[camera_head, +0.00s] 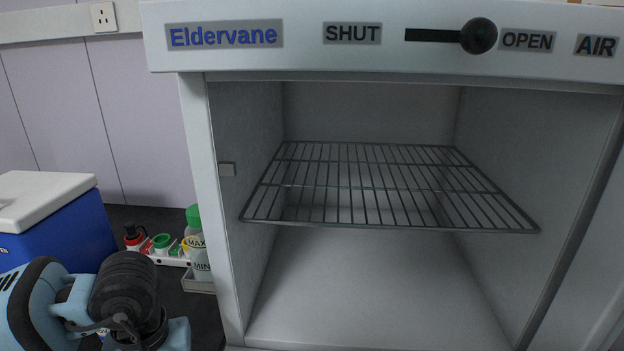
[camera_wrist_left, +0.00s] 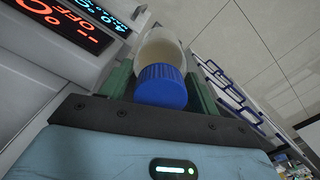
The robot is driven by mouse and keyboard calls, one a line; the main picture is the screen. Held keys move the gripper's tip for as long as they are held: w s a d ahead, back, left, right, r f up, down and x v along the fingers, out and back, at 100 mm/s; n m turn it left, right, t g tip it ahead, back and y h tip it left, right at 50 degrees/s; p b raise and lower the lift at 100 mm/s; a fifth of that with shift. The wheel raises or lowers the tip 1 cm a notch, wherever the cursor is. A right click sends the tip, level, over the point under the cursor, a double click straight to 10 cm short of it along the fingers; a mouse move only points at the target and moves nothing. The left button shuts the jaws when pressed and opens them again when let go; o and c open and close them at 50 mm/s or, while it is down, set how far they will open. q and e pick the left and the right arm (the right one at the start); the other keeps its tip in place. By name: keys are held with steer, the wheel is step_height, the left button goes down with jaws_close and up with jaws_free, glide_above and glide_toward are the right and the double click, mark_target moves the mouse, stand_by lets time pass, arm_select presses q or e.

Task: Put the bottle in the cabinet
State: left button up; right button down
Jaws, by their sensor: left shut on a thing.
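The bottle (camera_wrist_left: 160,48) has a blue screw cap (camera_wrist_left: 162,86) and pale contents, and shows in the left wrist view with its cap toward the camera. My left gripper (camera_wrist_left: 158,70) is shut on it, with one green finger on each side. The head view shows part of my left arm at the lower left, but neither the gripper's fingers nor the held bottle. The cabinet (camera_head: 200,210) stands open in front of me in the head view. Its wire shelf (camera_head: 385,190) is bare, and the floor below is empty. My right gripper is not in view.
Left of the cabinet are a blue box with a white lid (camera_head: 55,215), a green-capped bottle (camera_head: 198,250) in a small tray, and small capped containers (camera_head: 160,243). A display unit (camera_wrist_left: 70,30) is close on the left in the wrist view.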

arm_select(q)
steer(key=m, duration=0.1)
steer(key=d+m, duration=0.1)
steer(key=m, duration=0.1)
steer(key=shift+s+p, duration=0.3)
steer(key=shift+s, duration=0.05)
steer(key=shift+s+d+f+m, duration=0.1)
steer(key=shift+d+m, duration=0.05)
steer(key=shift+m, duration=0.35)
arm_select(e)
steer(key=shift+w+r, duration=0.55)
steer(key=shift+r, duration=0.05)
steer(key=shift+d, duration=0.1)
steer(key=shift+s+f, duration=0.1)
